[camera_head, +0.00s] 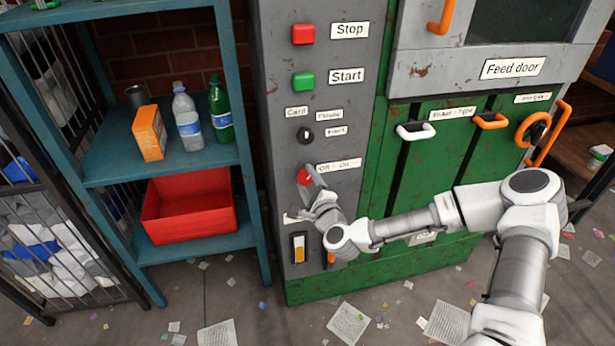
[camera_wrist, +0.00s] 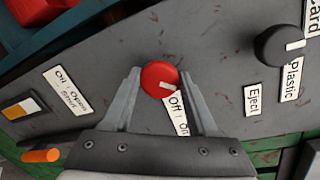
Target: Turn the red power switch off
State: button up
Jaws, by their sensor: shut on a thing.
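The red power switch (camera_head: 304,176) is a round knob on the grey panel, beside a white "Off : On" label (camera_head: 338,165). In the wrist view the red knob (camera_wrist: 158,76) sits between the two fingertips of my gripper (camera_wrist: 160,72), which is shut on it. A pale mark on the knob points right and slightly down, near the "Off" end of the label (camera_wrist: 177,112) in that view. I cannot tell the exact setting. In the head view my gripper (camera_head: 309,184) reaches the knob from below right and partly covers it.
Above are a black selector knob (camera_head: 305,135), a green Start button (camera_head: 303,82) and a red Stop button (camera_head: 303,34). Below is a small rocker switch (camera_head: 298,247). A teal shelf (camera_head: 204,160) with bottles and a red bin (camera_head: 190,221) stands left. Orange handles (camera_head: 533,130) are right.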

jog(key=n, duration=0.3)
jog(key=shift+a+f+h, duration=0.1)
jog(key=shift+h, duration=0.2)
jog(key=shift+n+h, duration=0.4)
jog(key=shift+n, duration=1.2)
jog(key=shift+f, duration=0.1)
jog(key=o, duration=1.4)
jog(key=shift+c, duration=0.2)
jog(key=shift+s, duration=0.1)
jog(key=p+v, duration=0.8)
jog(key=v, duration=0.9)
jog(key=shift+s, duration=0.2)
